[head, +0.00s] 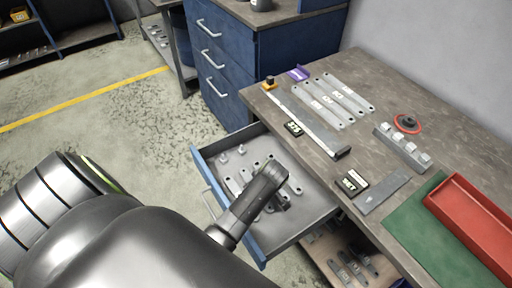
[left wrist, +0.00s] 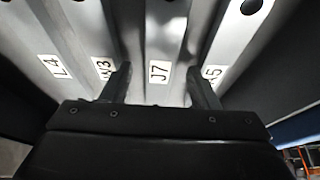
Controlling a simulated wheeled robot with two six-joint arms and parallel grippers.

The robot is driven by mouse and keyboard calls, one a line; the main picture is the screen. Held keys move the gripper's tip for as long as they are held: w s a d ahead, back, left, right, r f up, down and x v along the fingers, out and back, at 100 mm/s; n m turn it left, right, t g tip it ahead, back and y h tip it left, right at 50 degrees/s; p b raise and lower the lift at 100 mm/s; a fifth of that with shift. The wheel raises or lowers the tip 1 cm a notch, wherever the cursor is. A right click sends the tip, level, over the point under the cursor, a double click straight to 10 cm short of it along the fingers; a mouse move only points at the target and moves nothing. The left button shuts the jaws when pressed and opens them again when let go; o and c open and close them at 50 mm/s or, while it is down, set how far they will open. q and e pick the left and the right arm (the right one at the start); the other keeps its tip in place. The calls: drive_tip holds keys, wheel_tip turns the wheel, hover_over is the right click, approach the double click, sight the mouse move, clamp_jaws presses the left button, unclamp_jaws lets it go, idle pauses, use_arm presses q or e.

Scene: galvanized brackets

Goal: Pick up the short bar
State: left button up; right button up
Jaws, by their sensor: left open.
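My left gripper (head: 277,204) reaches down into the open drawer (head: 315,205), over flat grey metal bars. In the left wrist view the left gripper (left wrist: 160,85) is open, its two dark fingers apart. A bar labelled J7 (left wrist: 163,40) lies between the fingers, not gripped. Bars labelled L4 (left wrist: 40,45) and one ending in 3 (left wrist: 95,40) lie to its left, and one ending in 5 (left wrist: 225,45) to its right. Which bar is the short one I cannot tell, since the gripper hides part of them. My right gripper is not in view.
The drawer's blue front (head: 228,205) and its walls surround the gripper closely. The workbench (head: 375,85) beside it holds several long bars (head: 335,100), a block with pegs (head: 402,147), a green mat (head: 425,235) and a red tray (head: 470,215).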

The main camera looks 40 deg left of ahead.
use_arm(q)
drive_tip(key=shift+a+f, duration=0.1)
drive_tip(key=shift+f, duration=0.2)
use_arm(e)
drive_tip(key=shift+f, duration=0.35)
use_arm(q)
clamp_jaws()
drive_tip(key=shift+r, duration=0.15)
